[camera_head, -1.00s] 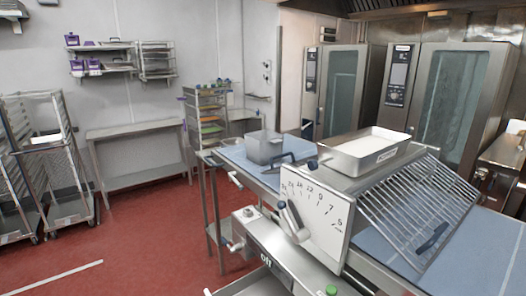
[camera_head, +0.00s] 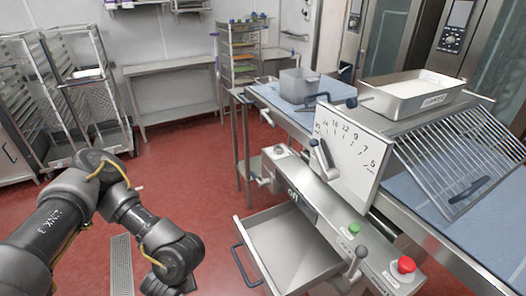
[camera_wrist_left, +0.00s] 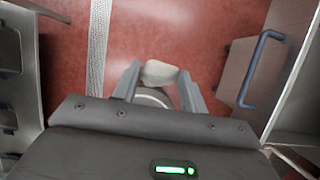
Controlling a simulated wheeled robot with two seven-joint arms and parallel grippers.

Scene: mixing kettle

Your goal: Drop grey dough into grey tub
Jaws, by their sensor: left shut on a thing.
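The grey dough (camera_wrist_left: 160,73) is a small pale lump between the fingertips of my left gripper (camera_wrist_left: 160,75) in the left wrist view. The fingers are shut on it, above the red floor. In the head view my left arm comes in at lower left, and its hand is cut off by the bottom edge. The grey tub (camera_head: 299,87) is a square open container on the blue-topped table, well up and to the right of my left arm. Its inside is mostly hidden. My right gripper is not in view.
A machine with a numbered dial (camera_head: 347,143) stands right of centre, with an open metal drawer (camera_head: 290,245) below it. The drawer's blue handle (camera_wrist_left: 258,68) shows in the left wrist view. A white-filled tray (camera_head: 411,95) sits on top. Wheeled racks (camera_head: 95,95) stand at left.

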